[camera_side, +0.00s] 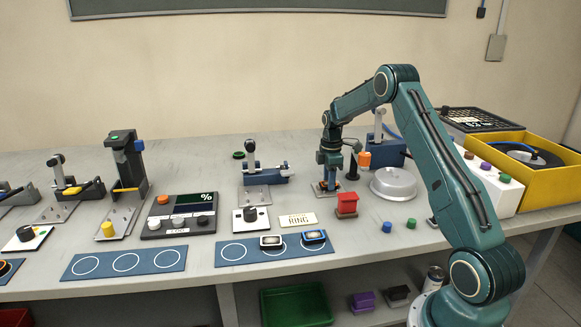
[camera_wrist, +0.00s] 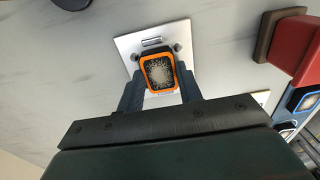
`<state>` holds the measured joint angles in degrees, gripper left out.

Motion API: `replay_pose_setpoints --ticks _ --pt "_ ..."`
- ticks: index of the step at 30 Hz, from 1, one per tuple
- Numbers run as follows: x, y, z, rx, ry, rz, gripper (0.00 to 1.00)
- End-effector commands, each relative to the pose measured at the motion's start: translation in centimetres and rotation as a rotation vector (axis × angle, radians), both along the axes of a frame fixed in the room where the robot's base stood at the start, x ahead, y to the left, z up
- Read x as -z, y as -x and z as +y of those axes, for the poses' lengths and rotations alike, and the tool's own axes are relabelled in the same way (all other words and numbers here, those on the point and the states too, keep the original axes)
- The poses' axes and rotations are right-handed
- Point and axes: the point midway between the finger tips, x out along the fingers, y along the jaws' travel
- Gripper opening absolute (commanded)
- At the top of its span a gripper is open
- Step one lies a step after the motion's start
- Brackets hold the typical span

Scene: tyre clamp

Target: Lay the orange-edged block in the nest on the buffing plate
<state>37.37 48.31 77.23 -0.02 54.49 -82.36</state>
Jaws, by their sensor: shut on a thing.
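My gripper (camera_wrist: 161,78) is shut on the orange-edged block (camera_wrist: 159,72), with one dark finger on each side of it. The block has an orange rim and a speckled grey face. It is over a pale plate (camera_wrist: 150,35), which bears a small metal bar and two dark round studs. The nest is not distinguishable; the block and fingers cover that part. I cannot tell whether the block touches the plate. In the side view my gripper (camera_side: 327,187) points down, low over the bench, and the block is too small to make out.
A red box (camera_side: 346,203) stands close to the right of my gripper, and a silver round dish (camera_side: 394,184) stands farther right. A blue-edged block (camera_side: 314,237) and a pale-edged block (camera_side: 270,241) lie on a blue mat (camera_side: 233,251) in front. A blue toggle clamp (camera_side: 265,176) stands left.

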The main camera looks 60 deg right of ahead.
Motion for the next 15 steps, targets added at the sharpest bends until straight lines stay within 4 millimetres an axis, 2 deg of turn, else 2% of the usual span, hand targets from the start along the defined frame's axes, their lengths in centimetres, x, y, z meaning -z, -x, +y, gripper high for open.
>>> replay_pose_setpoints --ticks 11,12,15 --pt "0.28 -0.01 -0.01 0.0 0.0 0.0 0.13" --pt "0.26 -0.01 -0.01 0.0 0.001 -0.001 0.41" --pt "0.25 -0.01 -0.01 0.0 0.001 -0.001 0.57"
